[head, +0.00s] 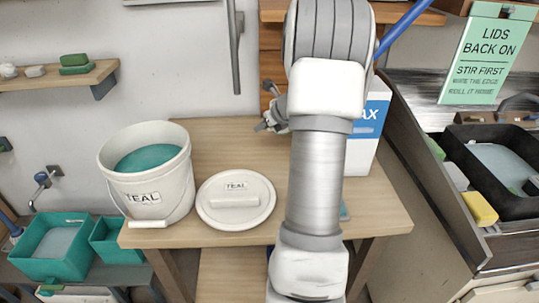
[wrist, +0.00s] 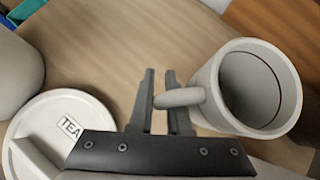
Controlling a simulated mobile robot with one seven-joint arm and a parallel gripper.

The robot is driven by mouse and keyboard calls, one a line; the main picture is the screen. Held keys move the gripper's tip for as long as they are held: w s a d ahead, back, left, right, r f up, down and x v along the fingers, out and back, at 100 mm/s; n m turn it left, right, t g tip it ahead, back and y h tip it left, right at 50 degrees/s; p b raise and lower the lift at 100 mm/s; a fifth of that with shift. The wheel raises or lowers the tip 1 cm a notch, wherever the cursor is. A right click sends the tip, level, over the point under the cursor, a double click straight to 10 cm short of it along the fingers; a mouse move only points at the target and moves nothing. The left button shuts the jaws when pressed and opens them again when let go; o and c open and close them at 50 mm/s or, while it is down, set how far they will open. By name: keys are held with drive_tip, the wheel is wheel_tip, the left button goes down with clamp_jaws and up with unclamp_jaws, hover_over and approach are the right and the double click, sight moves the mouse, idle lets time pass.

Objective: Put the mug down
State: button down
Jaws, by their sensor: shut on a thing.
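The mug (wrist: 214,92) is pale grey and empty inside, seen at the right of the wrist view with its open mouth toward the camera. My gripper (wrist: 160,82) is shut on the mug's handle (wrist: 180,97), with one dark finger on each side of it. Wood shows behind the mug, but I cannot tell whether its base touches the table. In the head view my gripper (head: 267,122) shows left of my arm over the back of the wooden table (head: 225,165). The mug is hidden there behind my arm.
A white bucket (head: 173,195) of teal glaze stands at the table's left. Its round lid (head: 215,212), marked TEAL, lies beside it and shows in the wrist view (wrist: 95,105). A white and blue box (head: 367,125) stands at the right. Bare wood lies behind the lid.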

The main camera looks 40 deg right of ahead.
wheel_tip(320, 180, down, 10)
drive_tip(key=b, duration=0.3)
drive_tip(key=shift+d+r, duration=0.1)
drive_tip(key=shift+r, duration=0.1)
drive_tip(key=shift+b, duration=0.3)
drive_tip(key=shift+f, duration=0.2)
drive_tip(key=c, duration=0.9)
unclamp_jaws()
drive_tip(key=shift+o, duration=0.2)
drive_tip(key=shift+r, duration=0.1)
drive_tip(key=shift+s+r, duration=0.25)
drive_tip(key=shift+r, duration=0.15)
drive_tip(key=p+v, duration=0.2)
drive_tip(key=v, duration=0.9)
drive_tip(key=shift+s+r, duration=0.1)
